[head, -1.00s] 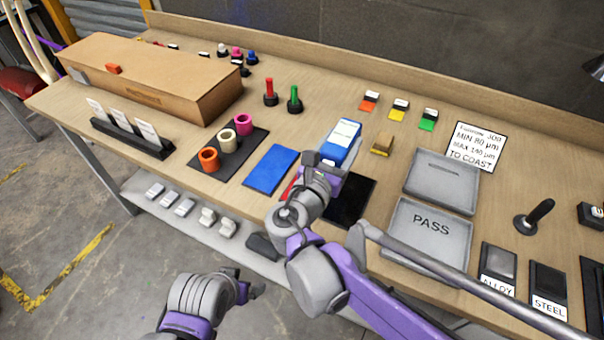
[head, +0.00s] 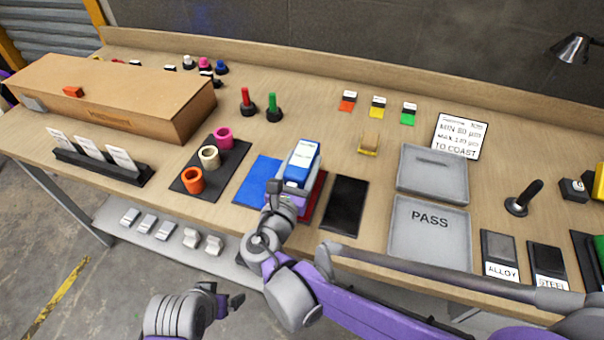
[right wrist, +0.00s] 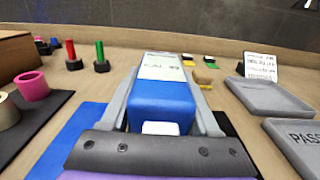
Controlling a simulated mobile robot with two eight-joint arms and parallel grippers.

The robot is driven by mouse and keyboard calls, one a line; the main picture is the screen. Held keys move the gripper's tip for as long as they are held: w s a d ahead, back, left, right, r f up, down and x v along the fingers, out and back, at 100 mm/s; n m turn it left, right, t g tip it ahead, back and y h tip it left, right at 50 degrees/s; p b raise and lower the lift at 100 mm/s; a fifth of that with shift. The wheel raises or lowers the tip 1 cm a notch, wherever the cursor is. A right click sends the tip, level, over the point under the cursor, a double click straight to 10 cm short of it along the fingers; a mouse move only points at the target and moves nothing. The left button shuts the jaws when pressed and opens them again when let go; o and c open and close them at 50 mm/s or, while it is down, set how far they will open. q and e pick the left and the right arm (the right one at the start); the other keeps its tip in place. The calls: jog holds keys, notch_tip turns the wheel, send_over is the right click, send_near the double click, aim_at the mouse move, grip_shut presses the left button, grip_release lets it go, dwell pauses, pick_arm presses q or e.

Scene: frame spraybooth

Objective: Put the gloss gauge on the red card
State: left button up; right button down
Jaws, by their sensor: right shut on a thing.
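The gloss gauge (head: 303,158) is a blue block with a white label on top. My right gripper (head: 288,186) is shut on it; the right wrist view shows the gauge (right wrist: 162,102) between the two grey fingers. The gauge is over the red card (head: 316,194), whose right side shows between the blue card (head: 258,181) and the black card (head: 345,206). The gauge and gripper hide the rest of the red card. I cannot tell whether the gauge touches it. My left gripper (head: 232,300) is empty in front of the bench, its jaw opening unclear.
A black mat (head: 186,185) with orange, cream and pink rings lies left. A yellow-tan block (head: 369,144) and grey trays, one marked PASS (head: 430,240), are right. Red (head: 247,100) and green (head: 272,105) pegs stand behind. A cardboard box (head: 120,95) fills the back left.

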jog(key=shift+f+b, duration=0.35)
jog(key=shift+f, duration=1.25)
jog(key=shift+f, duration=0.2)
jog(key=shift+c, duration=0.6)
grip_release()
jog(key=shift+r, duration=0.1)
jog(key=shift+s+r, duration=0.15)
jog(key=v, duration=1.1)
jog(key=shift+s+a, duration=0.15)
jog(key=shift+s, duration=0.2)
